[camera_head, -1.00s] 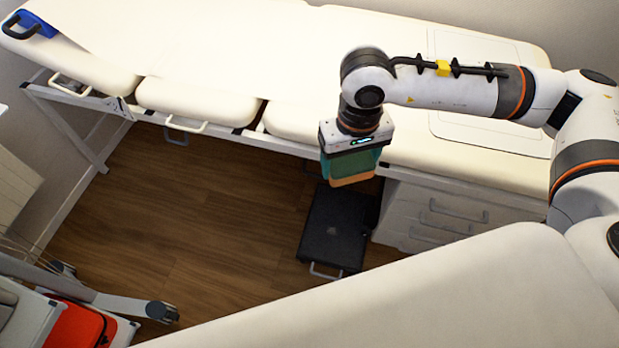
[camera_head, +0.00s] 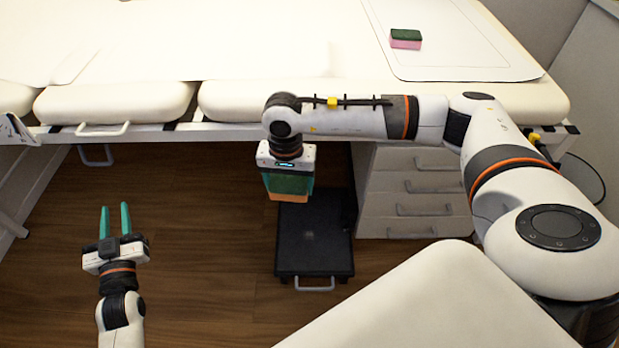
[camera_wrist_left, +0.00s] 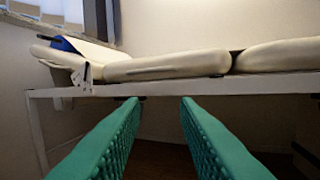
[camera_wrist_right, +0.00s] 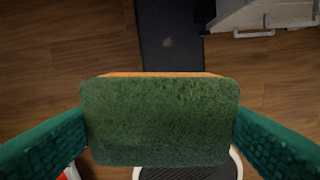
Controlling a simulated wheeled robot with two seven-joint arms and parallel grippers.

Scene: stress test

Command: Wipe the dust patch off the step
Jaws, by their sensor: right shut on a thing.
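My right gripper (camera_head: 288,182) points down and is shut on a sponge (camera_wrist_right: 160,122) with a green face and an orange layer. The fingers grip its two sides in the right wrist view. The sponge is above the far part of the black step (camera_head: 315,245), apart from it as far as I can tell. The step also shows in the right wrist view (camera_wrist_right: 157,25), with a small faint grey dust patch (camera_wrist_right: 168,43) on its top. My left gripper (camera_head: 115,207) is open and empty at the lower left, over the floor.
A second sponge (camera_head: 406,44), green and pink, lies on the cream couch (camera_head: 230,50). A white drawer unit (camera_head: 412,185) stands right of the step. A cream padded surface (camera_head: 440,305) fills the lower right. Wooden floor (camera_head: 205,220) is clear left of the step.

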